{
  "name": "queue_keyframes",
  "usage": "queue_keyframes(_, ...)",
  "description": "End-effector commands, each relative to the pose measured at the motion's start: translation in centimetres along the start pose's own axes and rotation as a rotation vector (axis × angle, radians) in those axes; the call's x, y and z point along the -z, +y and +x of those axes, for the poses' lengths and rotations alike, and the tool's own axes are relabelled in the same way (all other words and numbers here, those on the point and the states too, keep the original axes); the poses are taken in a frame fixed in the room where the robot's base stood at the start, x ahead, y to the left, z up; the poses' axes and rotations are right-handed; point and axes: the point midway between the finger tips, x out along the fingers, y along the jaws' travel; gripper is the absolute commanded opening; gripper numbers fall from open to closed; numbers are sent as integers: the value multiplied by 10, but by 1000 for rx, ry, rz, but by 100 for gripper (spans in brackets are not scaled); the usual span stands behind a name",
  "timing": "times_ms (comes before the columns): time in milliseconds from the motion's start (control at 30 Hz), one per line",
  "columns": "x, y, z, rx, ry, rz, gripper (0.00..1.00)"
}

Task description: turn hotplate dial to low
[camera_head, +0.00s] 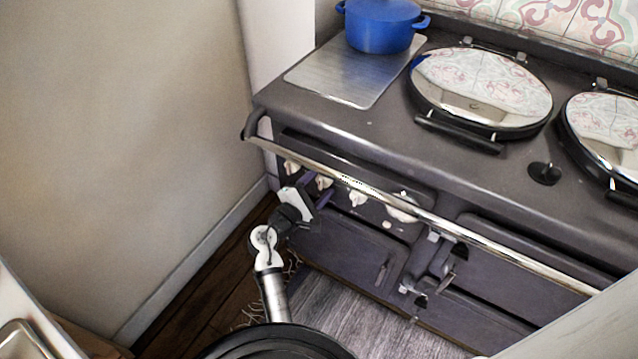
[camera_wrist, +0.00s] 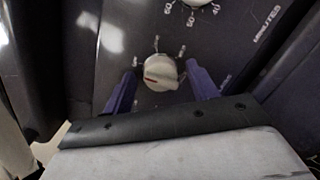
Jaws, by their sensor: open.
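In the wrist view a cream dial (camera_wrist: 160,73) with a red mark sits on the dark panel. The purple fingers of my gripper (camera_wrist: 161,68) are open on either side of it, with gaps visible; I cannot tell how deep they reach. In the head view my gripper (camera_head: 316,191) is at the left part of the stove front, below the rail, close to a cream dial (camera_head: 323,182). Another dial (camera_head: 291,167) is to its left and one (camera_head: 357,198) to its right. The dial's setting labels are too blurred to read.
A chrome rail (camera_head: 360,187) runs along the stove front just above the dials. A timer dial (camera_wrist: 198,3) with minute numbers is at the wrist view's top edge. A blue pot (camera_head: 382,25) and two round lids (camera_head: 480,88) are on top. A wall (camera_head: 130,130) stands left.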

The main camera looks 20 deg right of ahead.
Motion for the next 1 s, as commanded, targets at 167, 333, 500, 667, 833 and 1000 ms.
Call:
queue_keyframes(167, 0, 0, 1, 0, 0, 1, 58)
queue_keyframes(333, 0, 0, 0, 0, 0, 1, 45)
queue_keyframes(500, 0, 0, 0, 0, 0, 1, 23)
queue_keyframes(667, 0, 0, 0, 0, 0, 2, 14)
queue_keyframes(833, 1, -1, 0, 2, 2, 29, 14)
queue_keyframes(1000, 1, -1, 0, 8, 6, 102, 14)
